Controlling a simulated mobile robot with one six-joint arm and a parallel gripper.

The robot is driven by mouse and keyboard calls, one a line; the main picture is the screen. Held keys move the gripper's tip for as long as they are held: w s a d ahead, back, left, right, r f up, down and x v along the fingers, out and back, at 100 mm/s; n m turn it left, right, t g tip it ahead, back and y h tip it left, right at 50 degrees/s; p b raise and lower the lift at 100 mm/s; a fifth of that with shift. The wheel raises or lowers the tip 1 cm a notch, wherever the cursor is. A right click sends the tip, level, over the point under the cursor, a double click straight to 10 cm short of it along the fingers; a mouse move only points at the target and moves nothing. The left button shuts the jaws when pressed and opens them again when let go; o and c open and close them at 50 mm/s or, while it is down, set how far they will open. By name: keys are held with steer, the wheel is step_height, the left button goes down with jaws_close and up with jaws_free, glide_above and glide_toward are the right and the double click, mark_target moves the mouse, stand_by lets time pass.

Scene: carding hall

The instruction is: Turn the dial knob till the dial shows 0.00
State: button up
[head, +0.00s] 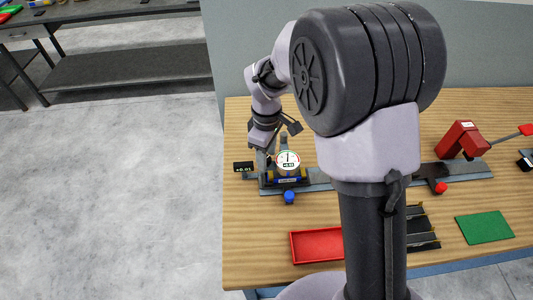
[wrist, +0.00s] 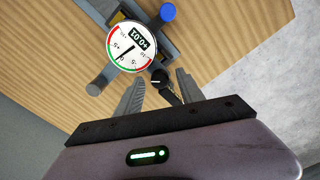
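The round dial gauge (head: 288,160) has a white face with a red and green rim and stands on a fixture at the bench's left part. A small black knob (wrist: 157,77) with a white mark sits at the dial's edge. My gripper (wrist: 159,76) is open, with one finger on each side of the knob and visible gaps between. In the head view my gripper (head: 270,143) is beside the dial, its fingertips partly hidden.
A blue knob (head: 289,197) is in front of the fixture. A red tray (head: 316,246), green mat (head: 484,228) and red device (head: 461,139) are on the bench. My arm hides the bench's middle.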

step_height(320, 180, up, 18)
steer(key=p, duration=0.6)
steer(key=shift+f, duration=0.25)
steer(key=shift+f, duration=0.1)
steer(key=s+a+f+n+h+b, duration=0.2)
steer(key=s+f+n+h, duration=0.5)
steer(key=s+f+h, duration=0.6)
steer(key=s+a+f+n+t+y+b, duration=0.1)
steer(key=s+a+f+n+t+y, duration=0.2)
steer(key=n+t, duration=0.4)
steer(key=s+a+f+n+t+y+b, duration=0.1)
steer(key=a+f+n+t, duration=0.3)
steer(key=t, duration=0.5)
steer(key=b+x, duration=0.2)
steer(key=x, duration=1.5)
steer(key=shift+a+r, duration=0.25)
steer(key=shift+r, duration=0.05)
